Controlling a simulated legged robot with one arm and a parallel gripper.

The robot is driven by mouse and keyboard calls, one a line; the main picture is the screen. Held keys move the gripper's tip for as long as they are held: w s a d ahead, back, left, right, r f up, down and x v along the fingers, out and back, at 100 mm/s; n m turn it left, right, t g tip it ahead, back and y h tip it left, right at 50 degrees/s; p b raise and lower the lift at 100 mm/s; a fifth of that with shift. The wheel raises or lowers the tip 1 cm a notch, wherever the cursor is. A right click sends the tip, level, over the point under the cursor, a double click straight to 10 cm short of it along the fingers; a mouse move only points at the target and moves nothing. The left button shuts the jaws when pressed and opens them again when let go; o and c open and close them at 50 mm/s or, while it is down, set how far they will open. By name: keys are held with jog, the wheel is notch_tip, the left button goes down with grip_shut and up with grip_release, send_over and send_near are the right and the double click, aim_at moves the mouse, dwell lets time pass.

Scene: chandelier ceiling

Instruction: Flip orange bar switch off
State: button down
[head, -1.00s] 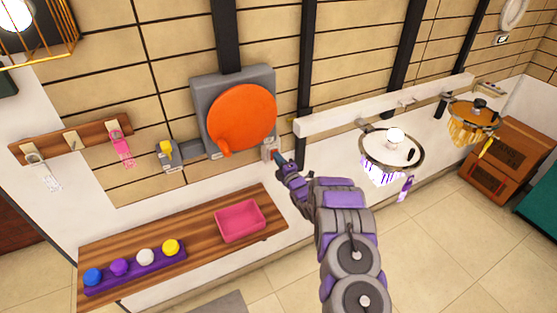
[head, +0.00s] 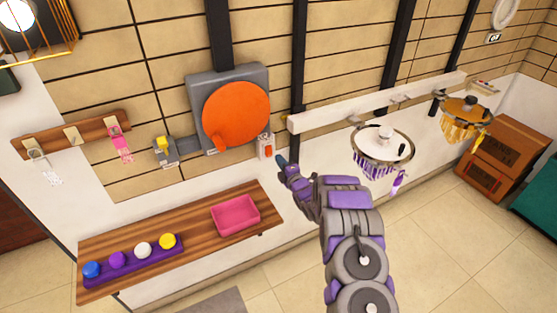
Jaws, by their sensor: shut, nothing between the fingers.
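A small pale switch box with an orange bar (head: 267,150) is on the wall, just right of the large orange disc (head: 236,114) on its grey plate (head: 200,90). The orange bar shows low on the box's face; its exact tilt is too small to tell. My gripper (head: 281,161) is shut and empty, just to the right of and slightly below the switch, with a small gap between them in the picture. My arm reaches up from the bottom right.
A purple-fringed chandelier (head: 383,135) and an orange one (head: 467,104) hang at right from a white beam (head: 370,105). A wooden shelf (head: 190,225) below holds a pink tray (head: 235,214) and several coloured balls. A grey box with a yellow switch (head: 165,147) is left of the disc.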

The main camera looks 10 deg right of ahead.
jog(key=s+d+r, duration=0.1)
jog(key=s+d, duration=0.1)
jog(key=s, duration=0.6)
jog(key=shift+r+p, duration=0.35)
jog(key=shift+r, duration=0.05)
jog(key=shift+a, duration=0.15)
